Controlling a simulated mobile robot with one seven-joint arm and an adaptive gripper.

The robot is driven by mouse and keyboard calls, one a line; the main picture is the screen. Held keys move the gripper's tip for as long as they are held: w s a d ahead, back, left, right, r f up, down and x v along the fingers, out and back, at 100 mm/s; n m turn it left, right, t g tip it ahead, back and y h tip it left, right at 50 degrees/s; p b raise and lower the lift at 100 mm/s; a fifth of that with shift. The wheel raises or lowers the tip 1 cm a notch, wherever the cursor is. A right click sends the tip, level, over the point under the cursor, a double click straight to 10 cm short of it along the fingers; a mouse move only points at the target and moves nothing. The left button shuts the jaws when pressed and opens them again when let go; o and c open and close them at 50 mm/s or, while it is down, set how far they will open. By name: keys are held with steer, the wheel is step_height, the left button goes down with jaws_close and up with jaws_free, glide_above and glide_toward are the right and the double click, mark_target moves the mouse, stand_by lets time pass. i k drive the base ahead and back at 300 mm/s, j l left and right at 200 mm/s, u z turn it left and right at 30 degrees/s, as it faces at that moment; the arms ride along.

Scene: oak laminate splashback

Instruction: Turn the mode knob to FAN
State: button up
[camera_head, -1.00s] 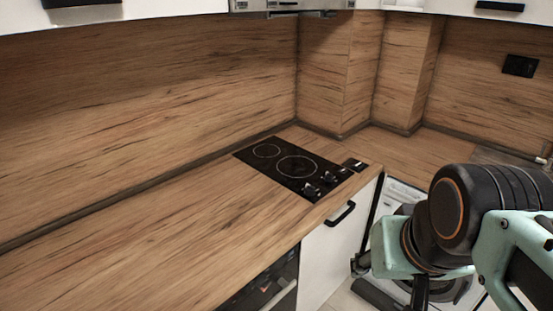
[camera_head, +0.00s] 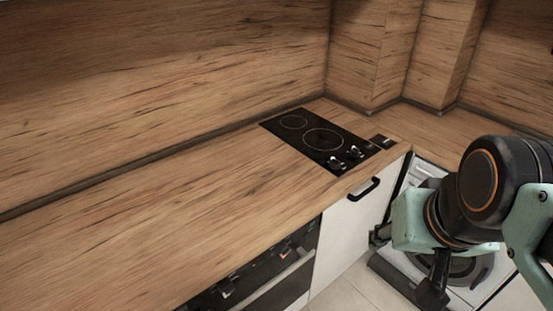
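An oven front with a dark control panel (camera_head: 262,268) is set under the counter at the bottom of the head view. Small knob-like shapes show along this panel, but they are too small and dark to tell which is the mode knob or where it points. No FAN marking can be read. My gripper (camera_head: 432,288) seems to be the dark end below my mint and black arm at the lower right. It is to the right of the oven, apart from it. Its fingers are not clear, so I cannot tell if it is open.
A black cooktop (camera_head: 310,138) with knobs (camera_head: 345,158) on its right side is set into the wooden counter (camera_head: 150,225). A white cabinet door (camera_head: 345,225) with a black handle (camera_head: 362,190) stands between oven and arm. A white front-loading appliance (camera_head: 483,293) is behind my arm. Tiled floor (camera_head: 340,292) is clear.

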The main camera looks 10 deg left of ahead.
mark_target(226, 287)
steer(key=u, duration=1.45)
steer(key=i+j+z, duration=0.35)
steer(key=k+l+u, duration=0.4)
steer(key=i, duration=0.1)
